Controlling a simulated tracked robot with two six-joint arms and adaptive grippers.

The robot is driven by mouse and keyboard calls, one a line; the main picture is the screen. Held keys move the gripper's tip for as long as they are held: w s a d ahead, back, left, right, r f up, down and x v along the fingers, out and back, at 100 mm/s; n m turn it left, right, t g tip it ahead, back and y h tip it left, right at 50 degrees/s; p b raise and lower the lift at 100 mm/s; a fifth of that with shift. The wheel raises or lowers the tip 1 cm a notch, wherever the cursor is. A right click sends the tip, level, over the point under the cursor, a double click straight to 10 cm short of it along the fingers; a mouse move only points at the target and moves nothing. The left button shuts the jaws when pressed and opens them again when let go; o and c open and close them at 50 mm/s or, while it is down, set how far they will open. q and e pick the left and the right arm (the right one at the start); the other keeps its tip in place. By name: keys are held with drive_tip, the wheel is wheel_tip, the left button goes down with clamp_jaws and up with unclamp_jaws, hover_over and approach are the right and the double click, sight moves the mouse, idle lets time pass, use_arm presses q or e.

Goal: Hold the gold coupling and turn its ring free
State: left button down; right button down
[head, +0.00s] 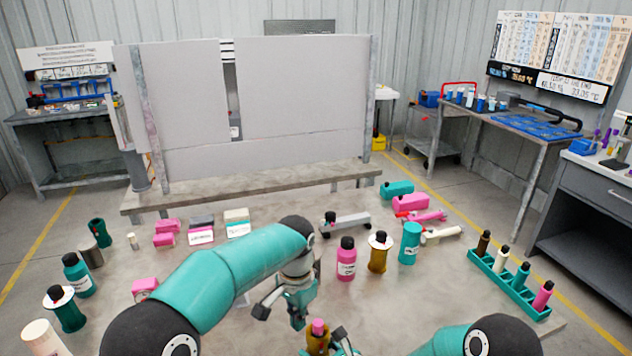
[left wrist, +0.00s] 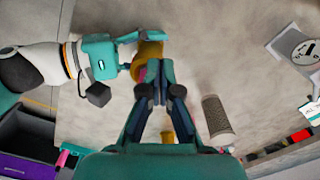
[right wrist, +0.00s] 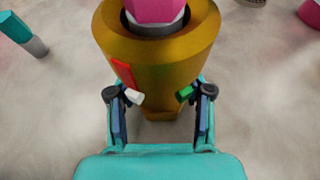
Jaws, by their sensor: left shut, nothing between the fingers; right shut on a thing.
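The gold coupling (head: 317,342) stands near the front of the table in the head view, with a pink piece (head: 318,326) on top. In the right wrist view the coupling (right wrist: 155,55) is large, with a wide gold collar around a dark ring and the pink faceted piece (right wrist: 155,10). My right gripper (right wrist: 160,97) is shut on its lower body, fingers on both sides. My left gripper (head: 297,312) is shut and empty, pointing down beside the coupling's top. In the left wrist view its fingertips (left wrist: 153,90) overlap the coupling's edge (left wrist: 151,50); contact cannot be told.
A pink bottle (head: 346,260), a gold bottle-like part (head: 379,255) and a teal cylinder (head: 410,243) stand behind the grippers. A teal rack (head: 512,285) with several bottles is at right. Several bottles stand at left. A grey perforated cylinder (left wrist: 217,115) is near my left gripper.

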drive_tip(key=shift+c, duration=1.9)
unclamp_jaws()
